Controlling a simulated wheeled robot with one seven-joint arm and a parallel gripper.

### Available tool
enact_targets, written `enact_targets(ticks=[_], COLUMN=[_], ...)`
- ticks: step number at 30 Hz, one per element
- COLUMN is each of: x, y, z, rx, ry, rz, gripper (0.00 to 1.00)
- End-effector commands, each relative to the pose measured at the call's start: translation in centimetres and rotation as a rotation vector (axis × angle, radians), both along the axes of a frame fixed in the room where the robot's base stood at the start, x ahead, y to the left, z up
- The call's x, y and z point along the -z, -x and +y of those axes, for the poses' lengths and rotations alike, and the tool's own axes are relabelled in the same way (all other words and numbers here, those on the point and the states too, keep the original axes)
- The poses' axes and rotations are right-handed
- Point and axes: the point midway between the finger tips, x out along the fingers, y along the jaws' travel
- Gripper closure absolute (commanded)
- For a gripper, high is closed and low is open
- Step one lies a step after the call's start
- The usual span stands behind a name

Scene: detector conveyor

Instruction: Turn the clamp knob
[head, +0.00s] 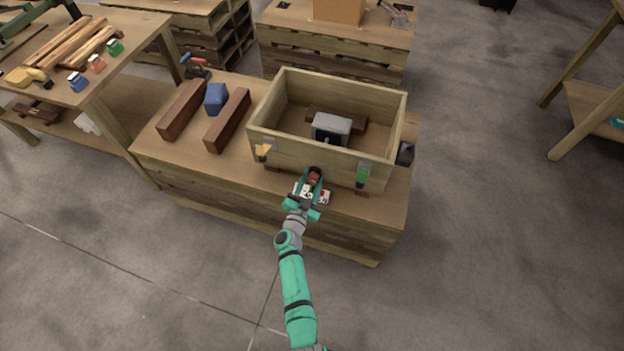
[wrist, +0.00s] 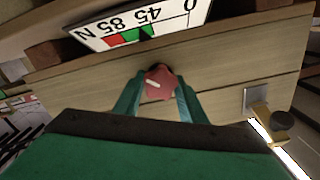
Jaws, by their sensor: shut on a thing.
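The red clamp knob (head: 315,174) is on the front wall of the wooden box in the head view. In the wrist view the knob (wrist: 160,84) shows up close, with a short white mark on its face. My gripper (head: 313,183) reaches the knob from the front. In the wrist view its two green fingers (wrist: 158,97) lie on either side of the knob and are shut on it. A white scale plate (wrist: 140,22) beside the knob shows upside down, with N, 85, 45 and 0, red and green bands and a dark pointer near 45.
The wooden box (head: 276,93) holds a grey block-like part (head: 333,126). Two brown beams (head: 228,120) and a blue block (head: 215,97) lie left of the box.

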Motion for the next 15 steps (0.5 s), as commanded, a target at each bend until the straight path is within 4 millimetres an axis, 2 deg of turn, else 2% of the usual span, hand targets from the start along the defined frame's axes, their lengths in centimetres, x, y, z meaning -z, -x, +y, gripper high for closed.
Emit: enact_targets(ticks=[1, 2, 3, 15], x=[0.08, 0.08, 0.08, 0.13], y=[0.08, 0.08, 0.08, 0.53], z=[0.02, 0.02, 0.02, 0.19], rx=[0.000, 0.000, 0.000, -0.001], ry=[0.001, 0.001, 0.001, 0.000], rz=[0.001, 0.001, 0.001, 0.002], gripper=[0.85, 0.56, 0.46, 0.44])
